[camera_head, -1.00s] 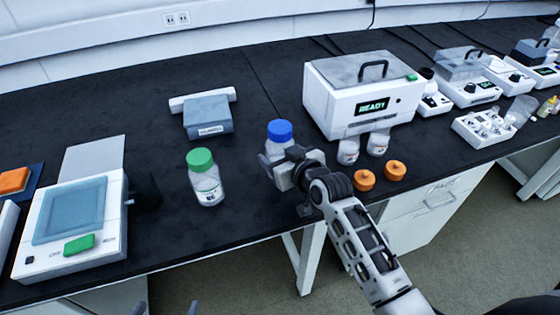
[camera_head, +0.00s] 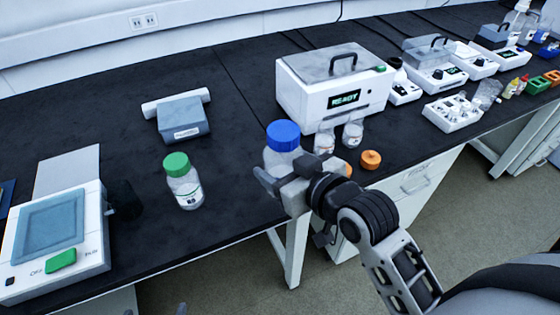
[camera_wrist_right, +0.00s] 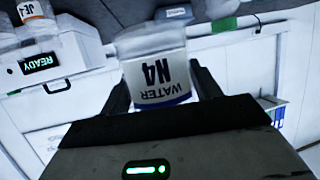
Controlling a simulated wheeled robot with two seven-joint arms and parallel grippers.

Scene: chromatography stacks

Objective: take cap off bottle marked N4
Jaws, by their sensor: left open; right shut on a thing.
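The bottle marked N4 (camera_wrist_right: 158,75) shows in the right wrist view with its WATER N4 label upside down in that picture. In the head view it is the clear bottle (camera_head: 280,160) with a blue cap (camera_head: 283,136), upright and apparently raised off the bench. My right gripper (camera_head: 281,188) is shut on the bottle's body, below the cap. The cap is on the bottle and nothing touches it. My left gripper (camera_head: 155,311) is open and empty; only its fingertips show at the bottom edge of the head view.
A green-capped bottle (camera_head: 184,185) stands left on the black bench (camera_head: 110,125). A white READY instrument (camera_head: 335,88) and two small jars (camera_head: 352,133) are behind my right gripper. An orange cap (camera_head: 371,160) lies to its right. A balance-like device (camera_head: 55,225) sits far left.

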